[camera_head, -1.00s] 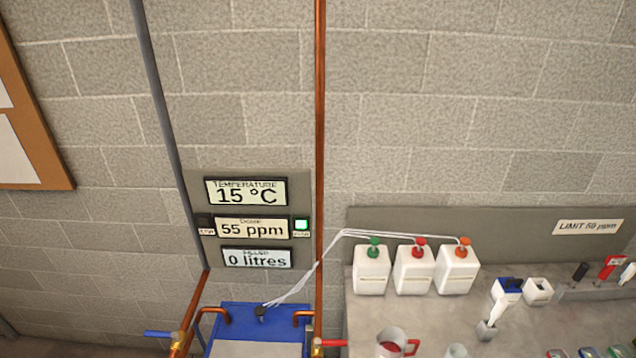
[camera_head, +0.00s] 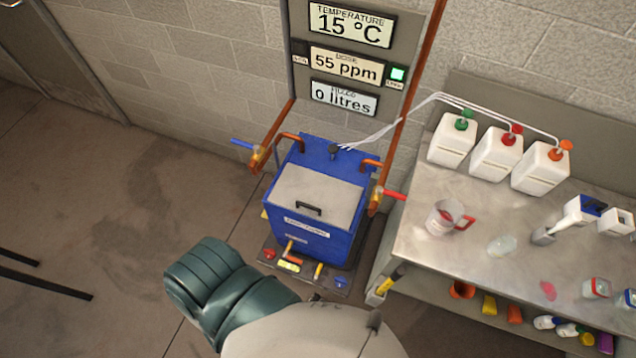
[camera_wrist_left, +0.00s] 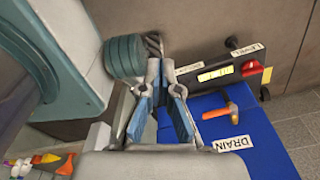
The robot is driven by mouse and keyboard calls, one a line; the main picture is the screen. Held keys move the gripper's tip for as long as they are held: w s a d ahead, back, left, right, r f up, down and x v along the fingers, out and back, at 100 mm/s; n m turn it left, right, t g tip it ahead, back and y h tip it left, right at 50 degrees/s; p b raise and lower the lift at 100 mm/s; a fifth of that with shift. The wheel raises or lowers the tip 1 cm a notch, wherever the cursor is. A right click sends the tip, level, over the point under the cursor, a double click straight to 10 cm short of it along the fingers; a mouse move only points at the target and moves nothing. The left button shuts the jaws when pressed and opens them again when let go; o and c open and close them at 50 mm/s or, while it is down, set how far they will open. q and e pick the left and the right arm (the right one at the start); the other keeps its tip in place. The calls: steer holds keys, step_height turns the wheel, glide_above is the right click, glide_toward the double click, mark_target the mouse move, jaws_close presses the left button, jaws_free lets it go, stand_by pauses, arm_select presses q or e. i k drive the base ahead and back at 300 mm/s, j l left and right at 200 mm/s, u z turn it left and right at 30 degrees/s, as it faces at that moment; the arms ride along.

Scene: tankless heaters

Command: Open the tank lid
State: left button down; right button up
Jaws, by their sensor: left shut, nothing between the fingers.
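The blue tank (camera_head: 315,235) stands on the floor against the wall in the head view. Its pale grey lid (camera_head: 320,188) lies closed on top, with a black handle (camera_head: 309,209) near its front edge. In the left wrist view, my left gripper (camera_wrist_left: 165,85) is shut with nothing between its fingers. It is beside the tank's blue front (camera_wrist_left: 240,125), near the DRAIN label (camera_wrist_left: 232,143) and an orange-handled drain valve (camera_wrist_left: 226,101). The lid does not show in that view. My left gripper is hidden in the head view, and my right gripper shows in neither view.
Copper pipes with a blue valve handle (camera_head: 242,143) and a red one (camera_head: 394,196) flank the tank. A metal bench (camera_head: 440,262) to the right holds white bottles (camera_head: 497,152) and a jug (camera_head: 446,218). Open floor (camera_head: 150,200) lies to the left.

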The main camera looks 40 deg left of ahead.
mark_target(324, 197)
steer(key=k+j, duration=0.15)
steer(key=j, duration=0.2)
steer(key=k+j, duration=0.2)
steer(key=j, duration=0.15)
steer(key=k+j+z, duration=0.1)
steer(key=j, duration=0.25)
steer(key=k, duration=0.05)
